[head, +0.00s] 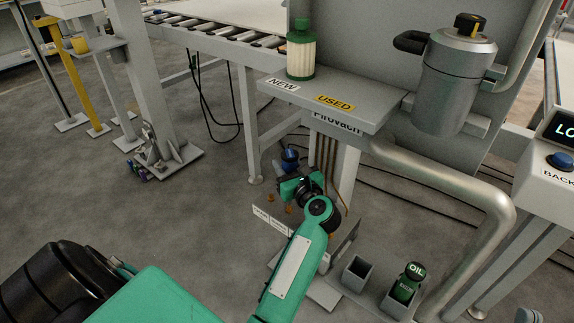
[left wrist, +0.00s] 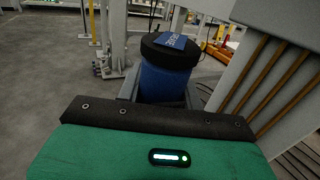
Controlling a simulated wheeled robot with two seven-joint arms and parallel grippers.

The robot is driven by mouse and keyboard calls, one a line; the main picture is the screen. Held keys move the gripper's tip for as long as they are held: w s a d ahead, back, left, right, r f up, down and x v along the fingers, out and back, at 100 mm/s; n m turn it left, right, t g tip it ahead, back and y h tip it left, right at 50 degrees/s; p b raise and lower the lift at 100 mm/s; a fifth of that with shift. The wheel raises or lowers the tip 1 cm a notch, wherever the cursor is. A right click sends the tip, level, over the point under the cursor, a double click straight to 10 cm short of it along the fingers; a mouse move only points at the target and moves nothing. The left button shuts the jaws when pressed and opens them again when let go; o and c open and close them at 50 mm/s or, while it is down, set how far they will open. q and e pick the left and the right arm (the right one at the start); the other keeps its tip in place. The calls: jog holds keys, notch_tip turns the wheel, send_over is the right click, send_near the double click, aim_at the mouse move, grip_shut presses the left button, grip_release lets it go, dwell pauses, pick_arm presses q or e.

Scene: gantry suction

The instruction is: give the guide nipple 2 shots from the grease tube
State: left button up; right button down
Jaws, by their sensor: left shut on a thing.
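The grease tube (left wrist: 165,82) is blue with a black cap and a partly readable label. It fills the upper middle of the left wrist view, just beyond my left gripper. In the head view a blue part (head: 290,160) shows beyond my left gripper (head: 295,180). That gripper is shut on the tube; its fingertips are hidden. Small orange-brown fittings (head: 271,196) show beside the gripper, above white label plates (head: 262,213). I cannot tell which is the guide nipple, or whether the tube touches one. My right gripper is not in view.
A shelf (head: 375,110) marked NEW and USED stands above, with a green-capped canister (head: 301,50) on it. Brown pipes (head: 325,160) run down the post beside my gripper. A green OIL bottle (head: 409,283) stands in a holder at lower right. Open floor lies left.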

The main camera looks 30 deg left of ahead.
pick_arm(q)
jog(key=shift+f+b, duration=0.4)
jog(key=shift+f, duration=0.05)
dwell(0.8)
jog(key=shift+r+p, duration=0.3)
jog(key=shift+r, duration=0.15)
jog(key=shift+f+b, duration=0.6)
jog(key=shift+f, duration=0.1)
jog(key=shift+r, duration=0.2)
dwell(0.3)
jog(key=shift+r+p, duration=0.35)
jog(key=shift+p, duration=0.15)
jog(key=shift+d+r, duration=0.1)
jog(key=shift+r, duration=0.2)
